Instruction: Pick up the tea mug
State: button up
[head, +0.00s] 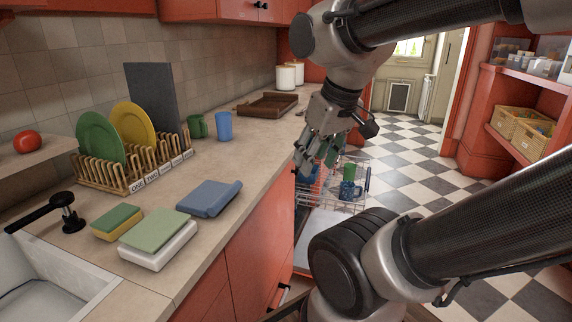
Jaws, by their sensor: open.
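Which cup is the tea mug, I cannot tell for sure. A dark blue patterned mug (348,190) sits in the dishwasher's pulled-out rack (322,203), with a green item (349,170) beside it. A green mug (197,126) and a light blue cup (224,126) stand upright on the counter behind the dish rack. My gripper (316,162) is open and points down over the rack's left part, left of and above the patterned mug. My fingers partly hide the rack's contents there, including something red and blue. I see nothing held between the fingers.
A wooden dish rack (130,170) holds a green plate, a yellow plate and a dark board. Sponges (157,240) and a folded blue cloth (208,197) lie near the sink. A brown tray (267,105) sits farther back. The counter edge runs left of my gripper; checkered floor lies right.

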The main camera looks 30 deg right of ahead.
aim_at(347, 188)
jog(key=z, duration=1.35)
jog(key=u, duration=2.35)
jog(key=k+z, duration=0.1)
jog(key=z, duration=1.2)
jog(key=i+j+z, duration=0.1)
jog(key=z, duration=0.95)
jog(key=i+l+u, duration=0.35)
jog(key=l, duration=0.4)
jog(key=i, duration=0.1)
